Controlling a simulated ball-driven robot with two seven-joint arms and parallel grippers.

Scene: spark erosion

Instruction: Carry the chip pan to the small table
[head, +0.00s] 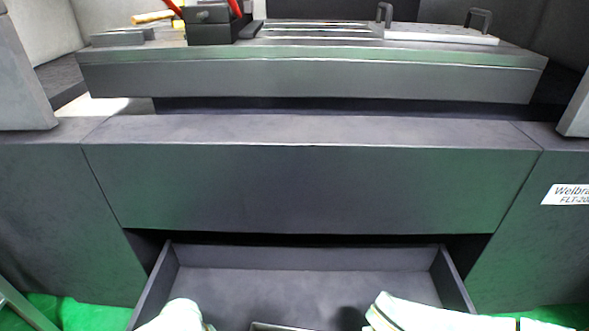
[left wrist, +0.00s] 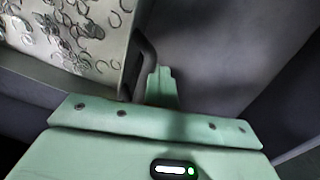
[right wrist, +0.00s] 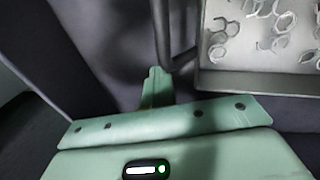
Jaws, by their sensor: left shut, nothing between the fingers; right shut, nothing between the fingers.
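The chip pan (left wrist: 63,75) is a grey tray with curly metal chips in it. Its bent dark handle (left wrist: 147,55) stands close beside the fingertips of my left gripper (left wrist: 160,73), which is shut and empty. In the right wrist view the pan (right wrist: 240,82) is at upper right. Another dark handle (right wrist: 163,40) comes down close to the fingertips of my right gripper (right wrist: 156,73), also shut and empty. I cannot tell whether the fingers touch the handles. In the head view only a bit of pan rim (head: 280,327) shows at the bottom edge. The small table is not in view.
The pan is in an open dark drawer (head: 310,257) under the machine front (head: 310,185). The drawer's side walls flank my arms. Above is the machine bed (head: 310,80) with a dark vise (head: 212,25) and black handles. Green floor (head: 95,315) shows at both sides.

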